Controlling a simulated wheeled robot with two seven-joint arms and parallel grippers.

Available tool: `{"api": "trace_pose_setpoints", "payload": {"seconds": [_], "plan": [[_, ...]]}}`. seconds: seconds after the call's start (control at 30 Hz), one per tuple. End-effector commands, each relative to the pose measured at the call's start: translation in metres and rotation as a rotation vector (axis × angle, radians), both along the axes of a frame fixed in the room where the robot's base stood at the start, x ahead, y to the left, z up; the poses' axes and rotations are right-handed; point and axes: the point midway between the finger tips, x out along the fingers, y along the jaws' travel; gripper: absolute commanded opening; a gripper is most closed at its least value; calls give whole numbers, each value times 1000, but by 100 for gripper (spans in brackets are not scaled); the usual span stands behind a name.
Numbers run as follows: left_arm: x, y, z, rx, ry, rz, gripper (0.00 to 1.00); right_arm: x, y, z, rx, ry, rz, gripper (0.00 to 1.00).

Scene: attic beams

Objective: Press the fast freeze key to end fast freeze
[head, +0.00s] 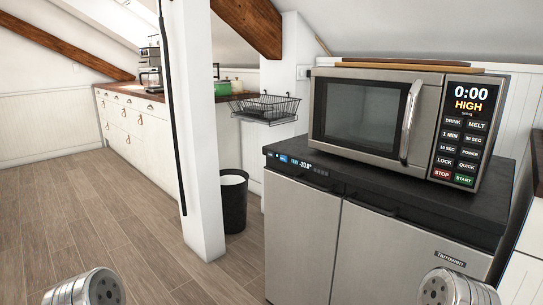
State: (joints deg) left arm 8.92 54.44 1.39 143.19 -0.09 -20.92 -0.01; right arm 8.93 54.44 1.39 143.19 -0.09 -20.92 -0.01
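A low steel freezer (300,235) with two doors and a black top stands in the middle right of the head view. A dark control strip (318,169) runs along the upper front edge of its left door. The strip has a small blue-lit mark (283,158), a small white display (302,163) that seems to read about -20, and a row of tiny keys (325,171). The key labels are too small to read, so I cannot tell which is fast freeze. Only rounded metal parts of my two arms show at the bottom edge; no gripper fingers are in view.
A microwave (360,112) showing 0:00 HIGH stands on the freezer, with boards (408,66) on it. A white post (195,130) and black bin (234,203) stand left of the freezer. A wire basket (266,108) hangs behind. The wooden floor at left is clear.

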Motion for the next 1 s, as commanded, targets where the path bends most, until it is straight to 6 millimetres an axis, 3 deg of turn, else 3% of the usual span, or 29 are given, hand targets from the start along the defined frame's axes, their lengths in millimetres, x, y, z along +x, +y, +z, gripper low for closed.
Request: {"api": "trace_pose_setpoints", "payload": {"seconds": [0.03,0.23,0.27,1.0], "plan": [[0,0,0,0,0,0,32,0,0,0,0,0,0,43],[0,0,0,0,-1,0,1,0,0,0,0,-1,0,43],[0,0,0,0,-1,0,0,0,0,0,0,-1,0,43],[0,0,0,0,-1,0,0,0,0,0,0,-1,0,43]]}}
